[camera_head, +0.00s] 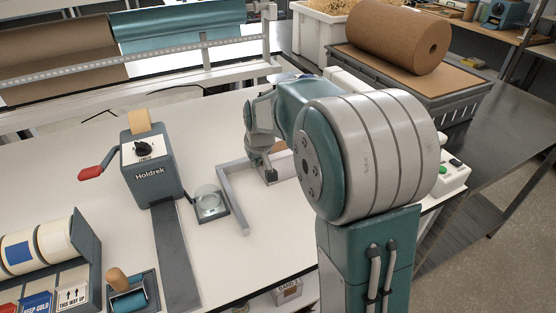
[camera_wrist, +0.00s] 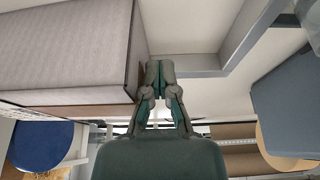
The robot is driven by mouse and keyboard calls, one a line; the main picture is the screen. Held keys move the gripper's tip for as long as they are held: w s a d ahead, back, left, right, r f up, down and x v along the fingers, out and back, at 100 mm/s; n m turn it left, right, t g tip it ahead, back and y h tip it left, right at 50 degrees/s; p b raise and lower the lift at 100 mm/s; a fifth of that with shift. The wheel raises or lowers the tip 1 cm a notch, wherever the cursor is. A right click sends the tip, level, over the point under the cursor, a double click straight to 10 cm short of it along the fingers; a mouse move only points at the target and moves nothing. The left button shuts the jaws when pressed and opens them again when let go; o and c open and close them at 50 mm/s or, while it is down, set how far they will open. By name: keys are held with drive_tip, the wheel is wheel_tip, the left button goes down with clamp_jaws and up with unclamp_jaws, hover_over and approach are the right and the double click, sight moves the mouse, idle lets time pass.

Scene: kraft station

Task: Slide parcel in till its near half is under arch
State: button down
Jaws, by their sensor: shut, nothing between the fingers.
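My gripper (camera_head: 269,175) points down over the white table, right of the L-shaped grey fence (camera_head: 228,192). In the wrist view my gripper (camera_wrist: 159,68) is shut and empty, its fingertips beside a corner of the parcel (camera_wrist: 65,45). The parcel is a large box with a pale face and brown edge, filling the upper left there. I cannot tell whether the fingertips touch it. In the head view only a small part of the parcel (camera_head: 284,164) shows; my arm covers most of it. I cannot make out the arch, so its relation to the parcel is unclear.
A Holdrek tape dispenser (camera_head: 150,172) with a red handle and a small glass dish (camera_head: 209,203) stand left of the fence. A white control box (camera_head: 453,178) with a green button sits right of my arm. A brown paper roll (camera_head: 390,36) lies behind.

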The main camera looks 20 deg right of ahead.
sight(281, 149)
drive_tip(key=shift+d, duration=0.6)
drive_tip(key=shift+w+d, duration=0.1)
drive_tip(key=shift+d, duration=1.3)
drive_tip(key=shift+d, duration=1.65)
drive_tip(key=shift+d, duration=1.45)
